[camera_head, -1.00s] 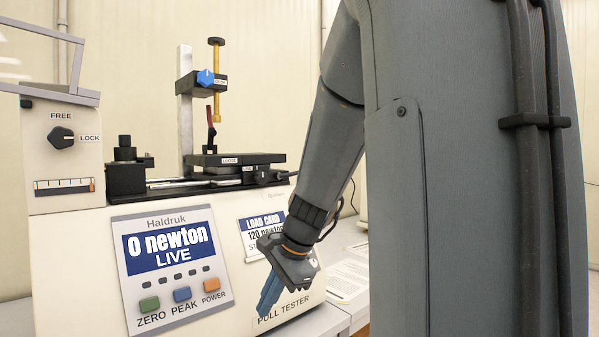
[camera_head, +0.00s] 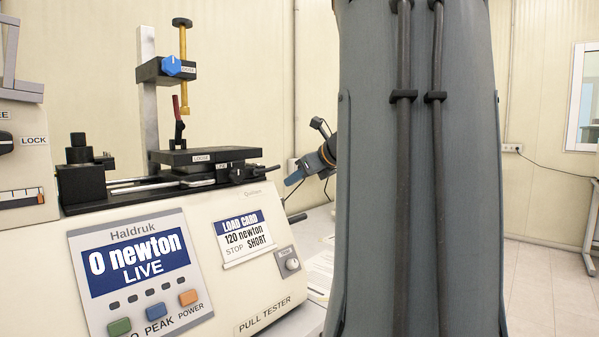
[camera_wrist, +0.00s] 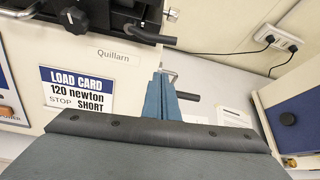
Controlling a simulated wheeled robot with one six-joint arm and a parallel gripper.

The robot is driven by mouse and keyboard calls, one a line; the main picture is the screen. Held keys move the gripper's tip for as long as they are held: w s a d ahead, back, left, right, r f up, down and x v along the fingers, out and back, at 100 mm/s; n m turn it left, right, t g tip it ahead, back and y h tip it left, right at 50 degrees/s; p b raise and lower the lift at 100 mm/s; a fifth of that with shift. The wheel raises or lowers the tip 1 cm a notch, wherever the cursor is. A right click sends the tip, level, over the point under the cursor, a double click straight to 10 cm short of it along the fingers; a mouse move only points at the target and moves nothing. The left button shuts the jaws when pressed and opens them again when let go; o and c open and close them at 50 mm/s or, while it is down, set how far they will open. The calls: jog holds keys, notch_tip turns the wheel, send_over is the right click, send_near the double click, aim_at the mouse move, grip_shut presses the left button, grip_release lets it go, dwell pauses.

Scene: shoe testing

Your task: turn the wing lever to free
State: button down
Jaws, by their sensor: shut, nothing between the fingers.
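A black winged knob (camera_head: 5,142) is cut off by the left edge of the head view, with LOCK printed to its right and part of FREE above it; its exact pointing is hard to tell now. Small black handles (camera_head: 240,174) stick out at the right end of the pull tester's carriage. A black bar (camera_wrist: 150,36) shows at the top of the wrist view. My gripper (camera_head: 293,179) is shut and empty, beside the tester's right end and far from the knob. Its blue fingers also show in the wrist view (camera_wrist: 162,98), right of the load card.
The pull tester (camera_head: 215,285) fills the left. Its black sliding platform (camera_head: 207,156) carries a red-tipped clamp (camera_head: 177,110) under a brass screw (camera_head: 184,60). A load card (camera_head: 247,238) is on the front. A blue-fronted box (camera_wrist: 297,125) stands right of my gripper.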

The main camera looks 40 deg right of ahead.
aim_at(267, 169)
jog(key=x, duration=0.3)
jog(key=shift+w+f+p, duration=0.15)
jog(key=shift+w+p, duration=0.15)
jog(key=r, duration=0.1)
jog(key=p, duration=0.1)
jog(key=w+r+p, duration=0.1)
jog(key=shift+a+r, duration=0.3)
jog(key=shift+w+r, duration=0.2)
jog(key=shift+r, duration=0.25)
